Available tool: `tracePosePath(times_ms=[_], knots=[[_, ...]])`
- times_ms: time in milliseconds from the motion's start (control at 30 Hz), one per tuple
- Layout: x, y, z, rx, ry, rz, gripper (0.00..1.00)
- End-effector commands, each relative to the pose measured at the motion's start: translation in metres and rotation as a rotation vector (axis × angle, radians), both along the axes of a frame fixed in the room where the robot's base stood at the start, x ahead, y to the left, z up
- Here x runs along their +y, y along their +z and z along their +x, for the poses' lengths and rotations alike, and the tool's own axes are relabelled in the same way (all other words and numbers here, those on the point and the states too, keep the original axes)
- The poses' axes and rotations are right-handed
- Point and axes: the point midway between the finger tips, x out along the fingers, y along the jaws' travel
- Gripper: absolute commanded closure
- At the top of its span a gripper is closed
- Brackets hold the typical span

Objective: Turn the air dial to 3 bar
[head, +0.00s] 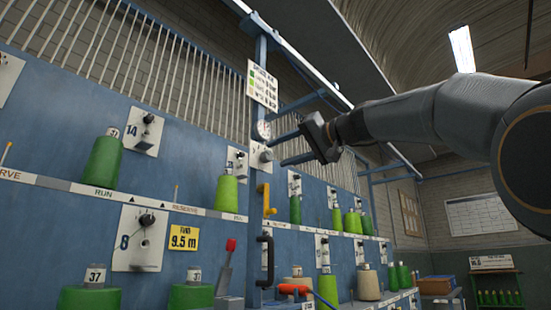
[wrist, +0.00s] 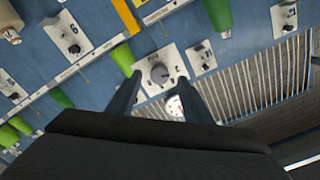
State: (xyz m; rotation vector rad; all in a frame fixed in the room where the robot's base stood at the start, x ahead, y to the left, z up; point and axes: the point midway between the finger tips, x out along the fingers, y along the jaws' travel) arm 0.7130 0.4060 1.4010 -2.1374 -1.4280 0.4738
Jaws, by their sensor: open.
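The air dial (wrist: 158,73) is a round grey knob on a pale plate, seen in the wrist view between my two fingertips. In the head view its plate (head: 262,158) is on the blue post, below a round white pressure gauge (head: 264,129). The gauge also shows in the wrist view (wrist: 174,106), partly hidden by my gripper; its needle is too small to read. My gripper (head: 279,151) is open, its fingers pointing left at the dial plate from the right. The fingertips also show in the wrist view (wrist: 160,78). I cannot tell whether they touch the knob.
A yellow handle (head: 265,200) and a black handle (head: 265,260) are below the dial on the post. A sign (head: 263,86) hangs above the gauge. Green spools (head: 103,161) and small knob plates (head: 142,131) line the blue panels. The right side behind my arm is open room.

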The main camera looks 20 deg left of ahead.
Motion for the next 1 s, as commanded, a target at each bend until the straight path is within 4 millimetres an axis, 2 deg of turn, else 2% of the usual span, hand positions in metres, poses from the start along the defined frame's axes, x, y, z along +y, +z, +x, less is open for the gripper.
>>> tracePosePath(times_ms=[100,300,900,1000], knots=[[-0.018,0.000,-0.008,0.000,-0.001,0.000,0.54],[-0.034,-0.001,-0.014,0.001,0.000,0.000,0.54],[-0.035,-0.001,-0.015,0.001,0.001,0.000,0.54],[-0.037,-0.009,-0.009,0.014,-0.014,-0.011,0.54]])
